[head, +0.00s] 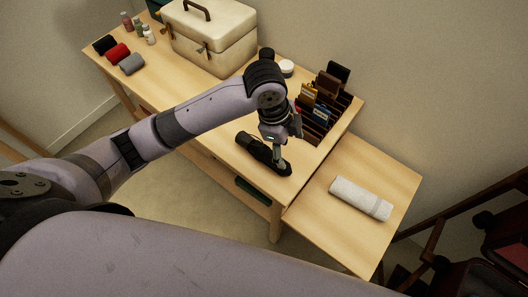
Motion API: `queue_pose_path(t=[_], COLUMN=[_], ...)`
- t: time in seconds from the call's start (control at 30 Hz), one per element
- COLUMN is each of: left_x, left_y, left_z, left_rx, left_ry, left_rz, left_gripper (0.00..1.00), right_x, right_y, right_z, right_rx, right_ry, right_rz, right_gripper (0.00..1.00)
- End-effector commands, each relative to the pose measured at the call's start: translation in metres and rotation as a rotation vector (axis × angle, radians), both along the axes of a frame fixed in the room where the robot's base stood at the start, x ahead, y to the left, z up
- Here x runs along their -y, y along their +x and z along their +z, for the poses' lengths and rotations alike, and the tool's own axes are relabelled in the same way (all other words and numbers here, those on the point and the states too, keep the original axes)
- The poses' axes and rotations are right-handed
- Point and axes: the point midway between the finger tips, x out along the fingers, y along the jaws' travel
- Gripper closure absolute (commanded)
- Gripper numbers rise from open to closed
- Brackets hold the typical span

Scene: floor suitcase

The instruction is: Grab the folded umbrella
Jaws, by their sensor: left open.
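The folded umbrella (252,146) is a dark, slim bundle. It lies on the wooden table near its front edge, below the wallet rack. My left gripper (278,160) points down from above, at the right part of the umbrella. Its fingers overlap the umbrella in the head view and hide some of it. The jaws are open, and I cannot tell whether they touch the umbrella. My right gripper is not in view.
A cream case (208,42) stands at the back. A wooden rack (341,111) with several wallets is right of my gripper. A white rolled towel (360,198) lies on the side leaf (340,235).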

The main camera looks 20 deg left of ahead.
Motion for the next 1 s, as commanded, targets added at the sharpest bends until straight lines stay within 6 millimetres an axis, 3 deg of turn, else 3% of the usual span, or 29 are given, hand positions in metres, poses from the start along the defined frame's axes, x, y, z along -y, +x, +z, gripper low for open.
queue_pose_path(t=[0.03, 0.2, 0.43, 0.57, 1.0], left_x=[-0.013, -0.045, -0.067, -0.068, -0.067], left_y=[0.012, 0.029, 0.036, 0.035, 0.035], left_z=[0.012, 0.04, 0.054, 0.037, -0.051], left_rx=[0.007, -0.023, -0.053, -0.06, -0.056], left_ry=[0.055, 0.18, 0.242, 0.244, 0.242], left_rz=[-0.063, -0.214, -0.281, -0.286, -0.284], left_gripper=[0.34, 0.34, 0.34, 0.34, 0.34], right_x=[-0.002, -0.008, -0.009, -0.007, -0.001], right_y=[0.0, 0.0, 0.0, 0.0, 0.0], right_z=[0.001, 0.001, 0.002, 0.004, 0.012], right_rx=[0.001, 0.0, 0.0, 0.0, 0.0], right_ry=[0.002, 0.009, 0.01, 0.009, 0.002], right_rz=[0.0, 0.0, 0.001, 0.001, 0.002], right_gripper=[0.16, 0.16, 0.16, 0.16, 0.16])
